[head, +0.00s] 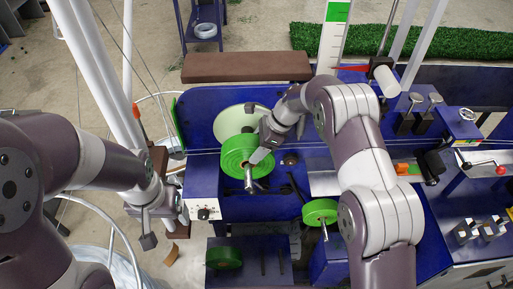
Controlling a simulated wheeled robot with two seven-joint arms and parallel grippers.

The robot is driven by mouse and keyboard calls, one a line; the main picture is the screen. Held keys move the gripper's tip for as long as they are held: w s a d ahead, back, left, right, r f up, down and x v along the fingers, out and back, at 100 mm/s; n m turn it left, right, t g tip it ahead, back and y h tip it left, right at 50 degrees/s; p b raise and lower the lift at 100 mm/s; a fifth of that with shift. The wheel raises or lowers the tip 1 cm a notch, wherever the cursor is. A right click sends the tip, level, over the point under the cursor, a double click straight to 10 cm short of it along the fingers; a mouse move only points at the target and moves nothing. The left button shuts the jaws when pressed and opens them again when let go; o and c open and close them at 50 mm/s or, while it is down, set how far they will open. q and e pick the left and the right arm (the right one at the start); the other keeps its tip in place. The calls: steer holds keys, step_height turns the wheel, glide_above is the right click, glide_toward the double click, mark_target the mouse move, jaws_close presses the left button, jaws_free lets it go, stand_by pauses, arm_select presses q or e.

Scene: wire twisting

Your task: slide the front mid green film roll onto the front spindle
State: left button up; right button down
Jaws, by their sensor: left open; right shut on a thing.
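A bright green film roll (234,152) is at the blue machine's front, before a pale round disc (228,124). A metal spindle (249,180) sticks out from the roll's middle toward the camera; the roll looks to be around it, but how far along is hard to tell. My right gripper (262,156) is shut on the roll at its right side, and the fingers partly cover it. My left gripper (160,226) is open and empty, left of the machine and away from the roll. A smaller green roll (318,209) sits on another spindle (325,234) at lower right.
A dark green roll (224,258) is on the low blue rack (262,281), beside thin upright pegs. A white control box (203,209) lies between my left gripper and the rolls. White posts (95,75) stand at the left. My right arm crosses the machine.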

arm_select(q)
steer(key=shift+r, duration=0.1)
arm_select(e)
steer(key=shift+w+r, duration=0.1)
steer(key=shift+w, duration=0.55)
arm_select(q)
steer(key=shift+s, duration=0.15)
arm_select(e)
steer(key=shift+w, duration=0.1)
